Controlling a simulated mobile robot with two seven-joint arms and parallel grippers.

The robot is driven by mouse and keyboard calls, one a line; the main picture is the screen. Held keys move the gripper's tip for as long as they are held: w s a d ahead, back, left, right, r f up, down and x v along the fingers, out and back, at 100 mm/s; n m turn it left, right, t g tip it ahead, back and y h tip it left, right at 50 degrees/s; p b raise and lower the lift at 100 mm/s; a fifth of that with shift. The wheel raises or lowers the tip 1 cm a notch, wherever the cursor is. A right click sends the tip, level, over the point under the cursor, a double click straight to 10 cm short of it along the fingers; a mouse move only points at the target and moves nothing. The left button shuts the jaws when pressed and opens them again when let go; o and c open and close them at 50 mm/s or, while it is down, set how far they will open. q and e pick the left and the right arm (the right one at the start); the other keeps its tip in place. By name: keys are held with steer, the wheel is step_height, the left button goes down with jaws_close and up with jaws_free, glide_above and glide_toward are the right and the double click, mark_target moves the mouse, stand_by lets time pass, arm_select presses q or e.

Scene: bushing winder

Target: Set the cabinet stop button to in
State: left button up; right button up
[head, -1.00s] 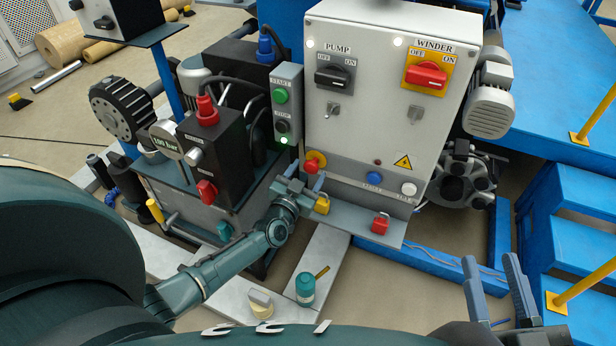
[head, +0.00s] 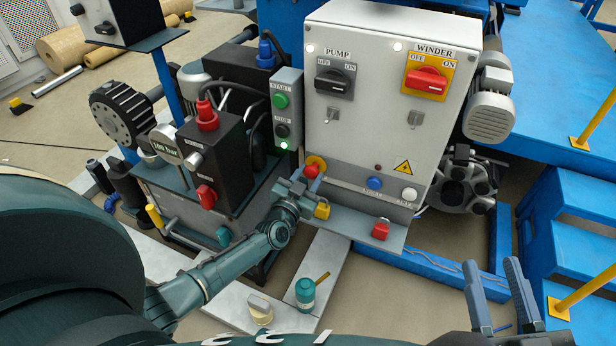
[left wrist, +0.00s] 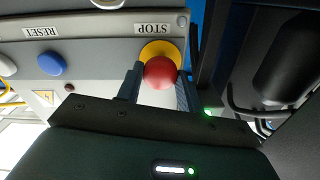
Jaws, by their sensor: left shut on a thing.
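The cabinet stop button is a red mushroom head (head: 312,171) on a yellow ring, at the lower left of the white cabinet's (head: 345,125) front. The left wrist view shows the red button (left wrist: 160,73) under the upside-down STOP label. My left gripper (head: 297,183) is at the button, with one finger on each side of its red head (left wrist: 160,100), shut on it. Whether the button is in or out is hard to tell. My right gripper (head: 508,290) is at the lower right with its fingers apart, empty and away from the cabinet.
A yellow padlock (head: 322,211) and a red padlock (head: 380,230) stand on the ledge below. A black pump box (head: 220,160) stands close left of my left gripper.

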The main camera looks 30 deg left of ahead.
arm_select(q)
jaws_close()
steer(key=shift+w, duration=0.5)
steer(key=o, duration=1.1)
jaws_free()
steer(key=shift+w, duration=0.1)
